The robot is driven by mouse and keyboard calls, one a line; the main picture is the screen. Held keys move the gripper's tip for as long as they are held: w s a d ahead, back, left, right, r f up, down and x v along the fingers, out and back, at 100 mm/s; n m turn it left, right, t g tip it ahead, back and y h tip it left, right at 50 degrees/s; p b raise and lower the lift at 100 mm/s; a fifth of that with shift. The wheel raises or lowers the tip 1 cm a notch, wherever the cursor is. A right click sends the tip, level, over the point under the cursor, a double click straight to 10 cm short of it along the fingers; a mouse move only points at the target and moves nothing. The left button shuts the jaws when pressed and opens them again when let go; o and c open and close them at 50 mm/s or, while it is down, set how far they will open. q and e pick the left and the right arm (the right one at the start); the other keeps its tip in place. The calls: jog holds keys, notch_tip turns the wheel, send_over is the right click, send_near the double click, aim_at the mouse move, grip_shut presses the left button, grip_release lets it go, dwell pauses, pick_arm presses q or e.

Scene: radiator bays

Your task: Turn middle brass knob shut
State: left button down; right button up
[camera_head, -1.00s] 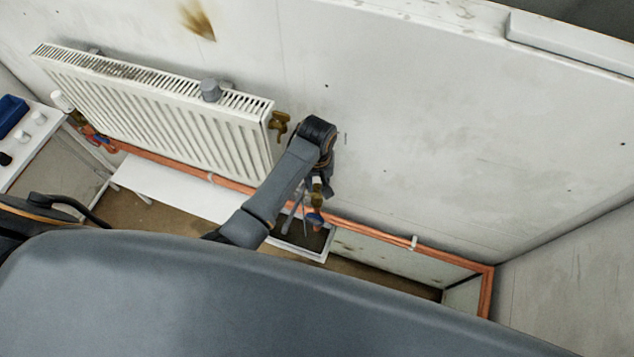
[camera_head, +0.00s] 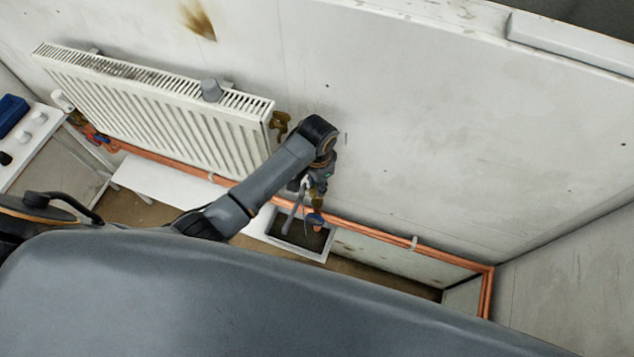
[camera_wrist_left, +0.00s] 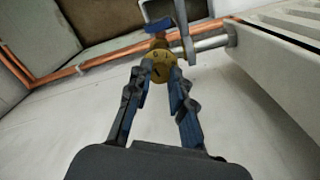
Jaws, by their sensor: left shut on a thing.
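The brass knob (camera_wrist_left: 159,66) shows in the left wrist view, with its round face between my two fingertips. My left gripper (camera_wrist_left: 157,78) is shut on it. In the head view my left gripper (camera_head: 314,187) is at the pipework right of the radiator (camera_head: 160,105), low on the wall, and its wrist hides most of the knob. A bit of brass (camera_head: 318,201) shows just below it. A blue handle (camera_head: 314,218) is below that; it also shows beyond the knob in the wrist view (camera_wrist_left: 160,23). My right gripper is not in view.
Another brass valve (camera_head: 280,123) is at the radiator's upper right corner. A copper pipe (camera_head: 370,232) runs along the wall foot. A white-rimmed tray (camera_head: 318,257) lies below the gripper. A side table (camera_head: 45,117) stands at left. The wall at right is bare.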

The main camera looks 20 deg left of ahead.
pick_arm(q)
jog(key=shift+m, duration=1.1)
jog(key=c, duration=1.2)
grip_release()
jog(key=shift+w+d, duration=0.1)
jog(key=shift+r, duration=0.1)
notch_tip(320, 180, up, 12)
jog(key=shift+f, duration=0.1)
